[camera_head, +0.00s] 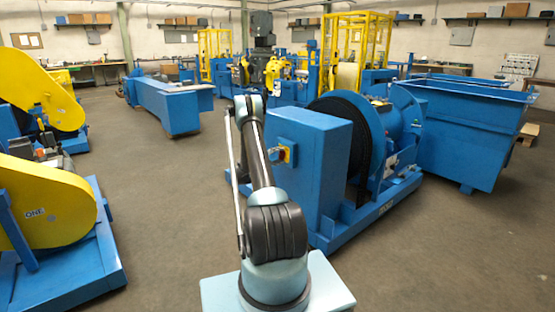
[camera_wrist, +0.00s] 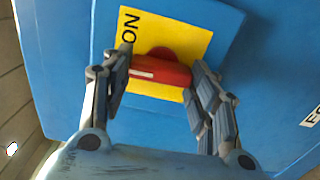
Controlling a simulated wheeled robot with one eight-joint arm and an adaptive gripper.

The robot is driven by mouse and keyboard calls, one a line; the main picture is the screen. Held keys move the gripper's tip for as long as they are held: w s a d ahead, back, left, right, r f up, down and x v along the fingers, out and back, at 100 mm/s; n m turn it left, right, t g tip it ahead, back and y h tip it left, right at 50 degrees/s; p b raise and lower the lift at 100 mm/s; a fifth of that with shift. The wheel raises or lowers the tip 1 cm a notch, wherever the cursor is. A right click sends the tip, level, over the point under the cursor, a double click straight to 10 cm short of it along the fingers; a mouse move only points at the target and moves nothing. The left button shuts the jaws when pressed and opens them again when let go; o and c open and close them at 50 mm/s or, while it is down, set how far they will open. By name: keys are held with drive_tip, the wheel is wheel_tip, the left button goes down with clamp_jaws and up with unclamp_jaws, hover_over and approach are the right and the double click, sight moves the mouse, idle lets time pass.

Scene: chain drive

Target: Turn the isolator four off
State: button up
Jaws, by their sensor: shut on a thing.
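In the wrist view, the isolator is a blue housing with a yellow plate (camera_wrist: 183,36) and a red handle (camera_wrist: 160,72). The letters ON stand at the plate's left edge. The handle lies across the plate, slightly tilted, with a pale line near its left end. My gripper (camera_wrist: 161,65) is shut on the handle, one finger at each end. In the head view, a small isolator (camera_head: 287,153) with yellow and red parts sits on a blue cabinet (camera_head: 315,150).
A drum machine (camera_head: 405,125) stands right of the cabinet on the same blue base, with a blue bin (camera_head: 465,135) beyond it. Yellow-guarded machines (camera_head: 35,205) stand at the left. The floor (camera_head: 150,190) between them is clear.

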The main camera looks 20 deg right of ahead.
drive_tip(key=shift+a+f+n, duration=0.1)
drive_tip(key=shift+f+n, duration=0.05)
drive_tip(key=shift+n, duration=1.95)
drive_tip(key=shift+f+n, duration=0.1)
drive_tip(key=shift+n, duration=2)
drive_tip(key=o, duration=1.1)
drive_tip(key=shift+c, duration=0.2)
drive_tip(key=v, duration=1.1)
drive_tip(key=shift+s+a, duration=0.15)
drive_tip(key=shift+a, duration=0.25)
